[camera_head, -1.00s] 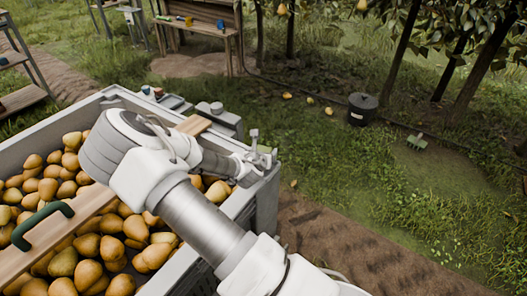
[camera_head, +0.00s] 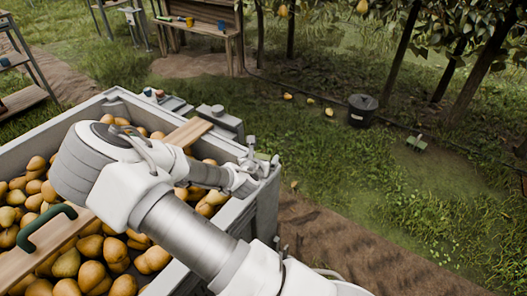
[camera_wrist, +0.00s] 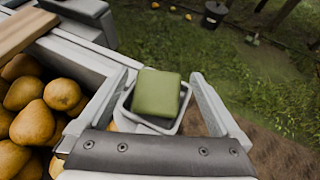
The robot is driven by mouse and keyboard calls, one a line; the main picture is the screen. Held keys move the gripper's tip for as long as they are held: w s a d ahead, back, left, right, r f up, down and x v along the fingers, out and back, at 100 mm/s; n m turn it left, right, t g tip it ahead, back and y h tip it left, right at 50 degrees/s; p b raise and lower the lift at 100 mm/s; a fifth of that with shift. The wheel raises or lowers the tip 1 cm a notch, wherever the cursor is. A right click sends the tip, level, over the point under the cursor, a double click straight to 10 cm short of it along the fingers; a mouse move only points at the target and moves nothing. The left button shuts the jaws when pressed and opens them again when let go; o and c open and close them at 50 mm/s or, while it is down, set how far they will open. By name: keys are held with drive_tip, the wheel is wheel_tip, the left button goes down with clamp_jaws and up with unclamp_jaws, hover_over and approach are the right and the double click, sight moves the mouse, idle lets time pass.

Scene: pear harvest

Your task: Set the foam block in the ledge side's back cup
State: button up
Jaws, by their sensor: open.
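A green foam block (camera_wrist: 157,94) sits in a small grey square cup (camera_wrist: 178,125) at the bin's corner in the wrist view. My gripper (camera_wrist: 165,84) is open, with one finger on each side of the cup and block. A gap shows between the block and each finger. In the head view my gripper (camera_head: 258,163) is over the bin's right corner; the block cannot be made out there.
The grey bin (camera_head: 60,125) holds many pears, with a wooden plank (camera_head: 188,132) across it. Small items (camera_head: 160,93) stand on its back ledge. A dark bucket (camera_head: 362,110) stands on the grass, which is otherwise mostly open.

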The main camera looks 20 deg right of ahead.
drive_tip(key=p+v, duration=0.2)
drive_tip(key=v, duration=0.5)
drive_tip(key=shift+s+f+m+g, duration=0.15)
drive_tip(key=shift+s+m+g, duration=0.2)
drive_tip(key=shift+m, duration=0.25)
drive_tip(key=s+a+r+m+g+y, duration=0.5)
drive_tip(key=s+a+r+m+y, duration=0.5)
drive_tip(key=m, duration=0.9)
drive_tip(key=s+d+r+m+t+h, duration=0.1)
drive_tip(key=s+d+r+m+h, duration=0.2)
drive_tip(key=s+r+m, duration=0.6)
drive_tip(key=v, duration=0.8)
drive_tip(key=shift+s+r, duration=0.15)
drive_tip(key=shift+s, duration=0.05)
drive_tip(key=shift+a+r, duration=0.1)
